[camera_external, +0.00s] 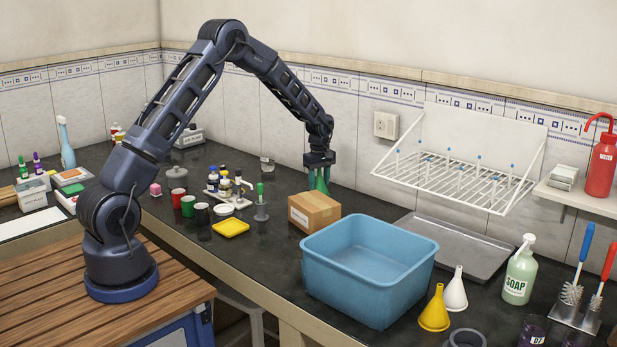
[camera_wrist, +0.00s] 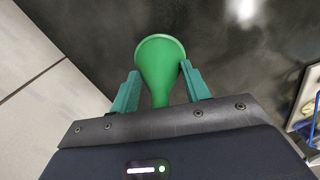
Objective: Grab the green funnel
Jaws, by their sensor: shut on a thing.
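The green funnel (camera_wrist: 160,62) is between the two fingers of my gripper (camera_wrist: 160,88) in the wrist view, its wide mouth facing away from the wrist. My gripper is shut on its narrower part. In the external view my gripper (camera_external: 319,165) points down at the back of the bench, behind the cardboard box. The funnel (camera_external: 320,183) shows below the fingers there, its lower end partly hidden by the box. I cannot tell whether its rim touches the bench.
A cardboard box (camera_external: 314,212) stands just in front of the funnel, with a blue tub (camera_external: 369,262) to its right. Yellow (camera_external: 435,310) and white (camera_external: 456,290) funnels stand farther right. A white drying rack (camera_external: 455,175) hangs on the wall. Bottles and cups stand to the left.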

